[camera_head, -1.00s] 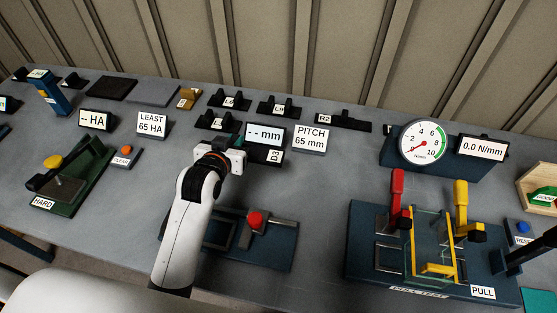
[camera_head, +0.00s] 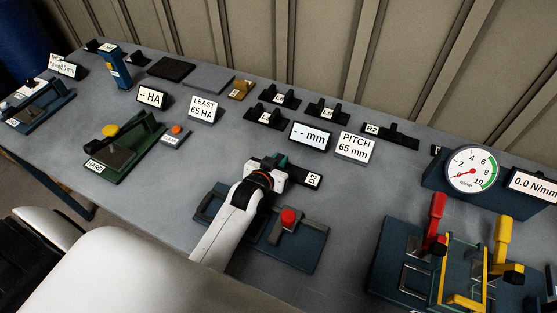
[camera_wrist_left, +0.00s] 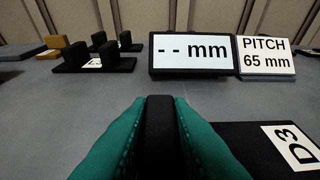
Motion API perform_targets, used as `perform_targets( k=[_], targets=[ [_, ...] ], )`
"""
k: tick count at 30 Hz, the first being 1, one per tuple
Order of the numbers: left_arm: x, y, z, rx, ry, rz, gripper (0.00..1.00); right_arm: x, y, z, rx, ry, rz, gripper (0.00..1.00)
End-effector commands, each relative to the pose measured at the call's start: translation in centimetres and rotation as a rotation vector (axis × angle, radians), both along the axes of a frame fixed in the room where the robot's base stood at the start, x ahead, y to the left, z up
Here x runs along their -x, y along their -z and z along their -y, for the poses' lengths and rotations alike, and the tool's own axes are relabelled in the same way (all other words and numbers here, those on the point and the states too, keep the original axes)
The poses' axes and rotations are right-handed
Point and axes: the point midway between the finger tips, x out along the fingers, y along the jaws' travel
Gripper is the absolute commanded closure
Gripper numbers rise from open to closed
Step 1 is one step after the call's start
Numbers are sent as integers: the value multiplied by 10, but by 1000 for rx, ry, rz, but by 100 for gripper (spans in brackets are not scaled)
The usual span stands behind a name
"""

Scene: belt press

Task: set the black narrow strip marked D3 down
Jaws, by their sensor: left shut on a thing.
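The black narrow strip marked D3 (camera_head: 301,176) is in my left gripper (camera_head: 277,165), above the blue plate with the red button (camera_head: 318,250). In the left wrist view the teal fingers (camera_wrist_left: 158,130) are shut on a black upright part of the strip. The strip's flat end with the white D3 label (camera_wrist_left: 291,147) sticks out to the right. Whether the strip touches anything below is hidden by the gripper. My right gripper is not in view.
The "-- mm" display (camera_head: 311,136) and the "PITCH 65 mm" sign (camera_head: 355,146) stand behind the gripper. Black holders (camera_head: 268,116) stand farther back. The press with red and yellow levers (camera_head: 440,265) is at right. Grey table is clear left of the gripper.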

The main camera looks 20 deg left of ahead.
Motion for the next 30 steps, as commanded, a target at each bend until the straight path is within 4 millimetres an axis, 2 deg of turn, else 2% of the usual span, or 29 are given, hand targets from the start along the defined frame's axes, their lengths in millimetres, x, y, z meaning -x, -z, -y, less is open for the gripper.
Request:
perform_targets(
  k=[2,3,7,18,23,30],
  targets=[
    [0,2,0,1,0,1,100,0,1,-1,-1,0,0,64],
    [0,3,0,0,0,0,80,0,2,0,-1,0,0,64],
    [0,2,0,0,0,0,60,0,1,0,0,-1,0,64],
    [3,-1,0,0,0,-1,60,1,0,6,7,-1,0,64],
    [27,-10,0,0,0,-1,60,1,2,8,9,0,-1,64],
    [76,-29,1,0,0,-2,60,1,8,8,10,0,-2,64]
  ],
)
